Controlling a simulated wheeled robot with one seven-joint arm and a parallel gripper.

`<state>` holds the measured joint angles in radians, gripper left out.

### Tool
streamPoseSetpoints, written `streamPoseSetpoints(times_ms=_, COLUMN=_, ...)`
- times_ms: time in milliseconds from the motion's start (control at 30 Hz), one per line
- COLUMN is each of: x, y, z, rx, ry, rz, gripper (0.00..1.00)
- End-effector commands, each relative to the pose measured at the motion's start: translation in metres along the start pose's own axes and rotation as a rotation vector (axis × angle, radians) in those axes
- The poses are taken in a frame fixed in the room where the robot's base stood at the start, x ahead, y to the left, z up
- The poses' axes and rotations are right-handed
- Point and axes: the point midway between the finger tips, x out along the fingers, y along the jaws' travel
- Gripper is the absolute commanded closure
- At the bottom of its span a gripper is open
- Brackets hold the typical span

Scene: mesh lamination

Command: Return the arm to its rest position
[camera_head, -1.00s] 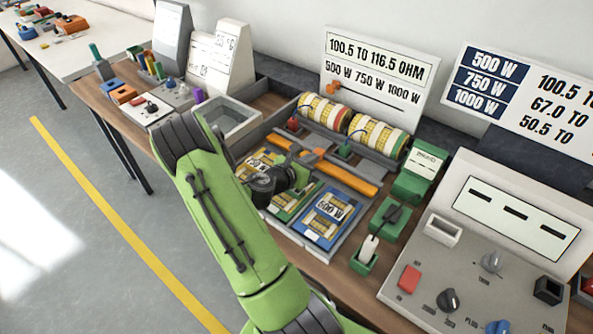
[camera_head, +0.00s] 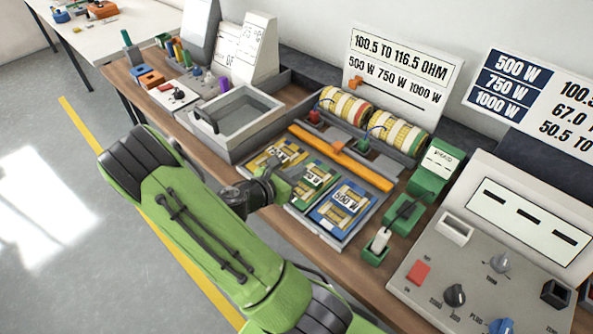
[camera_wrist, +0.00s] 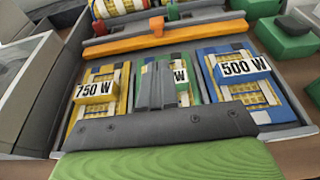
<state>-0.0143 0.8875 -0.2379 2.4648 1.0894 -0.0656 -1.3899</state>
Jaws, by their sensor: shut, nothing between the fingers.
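My green arm reaches up from the bottom of the head view, bent at an elbow. My gripper (camera_head: 274,187) is over the near left part of the tray of cards, shut and empty. In the wrist view its fingers (camera_wrist: 156,88) are together in front of the middle green card. The tray (camera_head: 330,240) holds a yellow card (camera_head: 268,158) at left, a green card (camera_head: 312,184) in the middle and a blue card marked 500 W (camera_head: 344,206) at right. In the wrist view the left card reads 750 W (camera_wrist: 97,90). My gripper partly hides the tray.
An orange bar (camera_head: 362,170) crosses behind the cards, with striped rolls (camera_head: 396,136) beyond. A grey open bin (camera_head: 236,122) stands at left. Green blocks (camera_head: 402,214) and a control panel (camera_head: 440,268) stand at right. The floor left of the bench is open.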

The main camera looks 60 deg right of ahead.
Motion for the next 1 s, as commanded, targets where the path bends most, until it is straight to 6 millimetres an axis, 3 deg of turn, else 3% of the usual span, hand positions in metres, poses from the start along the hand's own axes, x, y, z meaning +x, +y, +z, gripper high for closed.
streamPoseSetpoints(times_ms=367, x=0.0, y=0.0, z=0.0, rx=0.01, ry=0.005, rz=-0.001, gripper=1.0)
streamPoseSetpoints(times_ms=467, x=-0.01, y=-0.003, z=0.002, rx=0.148, ry=0.071, rz=-0.024, gripper=1.0)
streamPoseSetpoints(times_ms=533, x=-0.025, y=-0.006, z=0.003, rx=0.348, ry=0.177, rz=-0.064, gripper=1.0)
streamPoseSetpoints(times_ms=667, x=-0.074, y=-0.009, z=0.003, rx=0.757, ry=0.441, rz=-0.174, gripper=1.0)
streamPoseSetpoints(times_ms=800, x=-0.141, y=-0.011, z=0.012, rx=1.094, ry=0.738, rz=-0.301, gripper=1.0)
streamPoseSetpoints(times_ms=1000, x=-0.245, y=-0.038, z=0.046, rx=1.371, ry=1.144, rz=-0.475, gripper=1.0)
